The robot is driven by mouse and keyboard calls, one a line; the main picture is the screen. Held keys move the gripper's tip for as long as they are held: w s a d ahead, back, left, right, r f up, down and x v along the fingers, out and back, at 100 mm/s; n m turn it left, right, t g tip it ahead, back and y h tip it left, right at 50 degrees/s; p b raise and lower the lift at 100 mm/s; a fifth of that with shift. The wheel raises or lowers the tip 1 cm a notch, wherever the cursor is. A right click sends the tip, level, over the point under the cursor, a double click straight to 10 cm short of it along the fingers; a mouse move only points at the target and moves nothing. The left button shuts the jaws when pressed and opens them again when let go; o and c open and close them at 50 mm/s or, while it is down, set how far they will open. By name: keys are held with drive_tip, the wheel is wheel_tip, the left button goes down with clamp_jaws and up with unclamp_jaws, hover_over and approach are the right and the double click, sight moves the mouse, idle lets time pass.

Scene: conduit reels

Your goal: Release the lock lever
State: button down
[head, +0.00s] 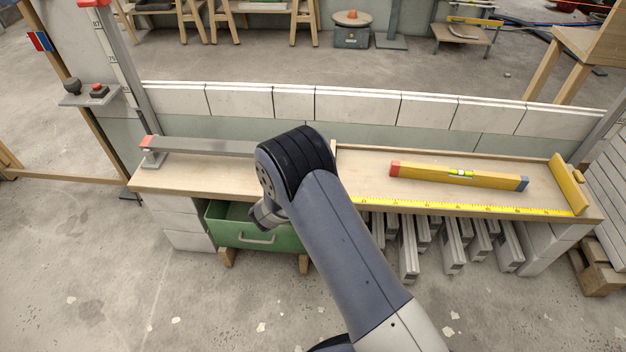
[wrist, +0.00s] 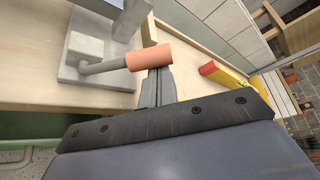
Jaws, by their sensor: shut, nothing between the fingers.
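The lock lever (wrist: 100,67) shows in the wrist view as a grey rod with an orange grip (wrist: 150,57) at its right end. The rod comes from a grey block on a flat grey base plate (wrist: 80,77). My gripper (wrist: 157,78) is shut and empty, its narrow fingers just below the orange grip in the picture. The grip overlaps the fingertips, and I cannot tell whether they touch. In the head view my arm hides the lever and the fingers.
The wooden bench (head: 200,178) carries a grey bar (head: 205,147) on the left and a yellow level (head: 460,176) on the right. Its red end (wrist: 209,69) shows in the wrist view. A green drawer (head: 250,236) and grey channels (head: 452,250) are below. A block wall (head: 360,106) runs behind.

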drive_tip(key=shift+w+a+r+n+t+h+b, duration=0.1)
drive_tip(key=shift+a+r+n+t+h, duration=0.3)
drive_tip(key=shift+a+n, duration=0.45)
drive_tip(key=shift+s+a+r+n+t+h+b, duration=0.1)
drive_tip(key=shift+a+r+n+t+h, duration=0.15)
drive_tip(key=shift+a+r+n+h, duration=0.4)
drive_tip(key=shift+w+a+r+n+t+h+b, duration=0.1)
drive_tip(key=shift+a+r+n+t+h, duration=0.2)
drive_tip(key=shift+a+n, duration=0.7)
drive_tip(key=shift+a+f, duration=0.1)
drive_tip(key=shift+a, duration=0.1)
